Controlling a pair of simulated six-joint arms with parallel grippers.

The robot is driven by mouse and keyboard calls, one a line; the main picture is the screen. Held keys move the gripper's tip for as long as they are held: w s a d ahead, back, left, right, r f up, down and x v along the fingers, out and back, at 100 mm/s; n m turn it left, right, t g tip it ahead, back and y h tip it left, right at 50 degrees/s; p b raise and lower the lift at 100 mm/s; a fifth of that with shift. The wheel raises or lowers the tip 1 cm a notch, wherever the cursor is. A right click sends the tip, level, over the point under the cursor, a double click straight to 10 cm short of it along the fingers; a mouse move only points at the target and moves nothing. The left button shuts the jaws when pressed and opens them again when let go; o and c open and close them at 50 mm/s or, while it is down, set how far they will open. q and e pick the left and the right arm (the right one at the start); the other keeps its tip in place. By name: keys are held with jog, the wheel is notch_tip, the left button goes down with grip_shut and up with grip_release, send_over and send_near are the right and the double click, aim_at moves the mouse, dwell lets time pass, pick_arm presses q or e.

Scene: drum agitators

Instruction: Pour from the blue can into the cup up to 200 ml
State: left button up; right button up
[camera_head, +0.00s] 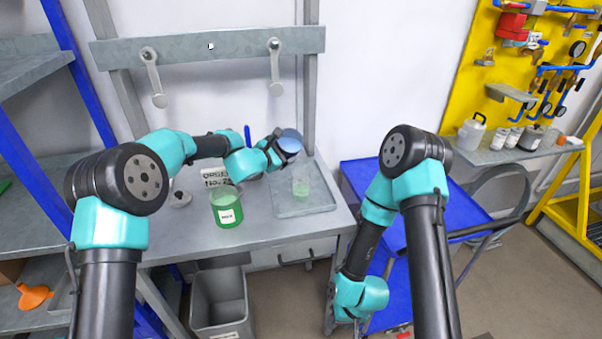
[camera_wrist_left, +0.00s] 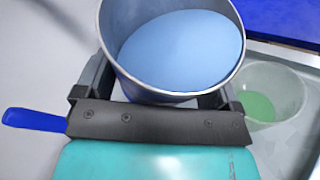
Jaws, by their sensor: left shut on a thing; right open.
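My left gripper (camera_head: 277,150) is shut on the blue can (camera_head: 291,141) and holds it in the air above the back of the tray. In the left wrist view the can (camera_wrist_left: 110,60) shows its open top, with a smooth blue surface inside. The clear cup (camera_head: 301,188) stands upright on the tray, below the can, with a little green in its bottom. No stream shows. The cup's marks are too small to read. My right gripper (camera_head: 333,309) hangs low, away from the bench, and is open.
A grey tray (camera_head: 318,206) lies under the cup. A beaker of green liquid (camera_head: 227,207) stands on the bench, with a labelled card (camera_head: 216,176) behind it. A grey bin (camera_head: 219,300) is below the bench. A blue cart (camera_head: 387,290) stands to the right.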

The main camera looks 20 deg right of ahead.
pick_arm(q)
jog(key=shift+s+r+m+t, duration=0.25)
jog(key=shift+r+m+t, duration=0.05)
jog(key=shift+r+m, duration=0.5)
dwell(1.4)
jog(key=shift+f+m+t+h, duration=0.3)
jog(key=shift+m+t, duration=0.1)
jog(key=shift+m, duration=0.3)
dwell(2.1)
jog(key=shift+d, duration=0.1)
jog(key=shift+r+n+g, duration=0.35)
jog(key=shift+n+g, duration=0.05)
jog(key=shift+n, duration=0.3)
jog(key=shift+w+f+n+g, duration=0.15)
jog(key=shift+f+n+g, duration=0.15)
jog(key=shift+f+n, duration=0.3)
jog(key=shift+w+a+f+n+g+y, duration=0.1)
jog(key=shift+w+f+n+g+y, duration=0.2)
jog(key=shift+f, duration=0.35)
jog(key=shift+w+a+f+n+g+y, duration=0.1)
jog(key=shift+w+f+n, duration=0.25)
jog(key=shift+f, duration=0.3)
jog(key=shift+w+a+f+n+g, duration=0.15)
jog(key=shift+w+f+n+g, duration=0.2)
jog(key=shift+n, duration=0.3)
jog(key=shift+w, duration=0.15)
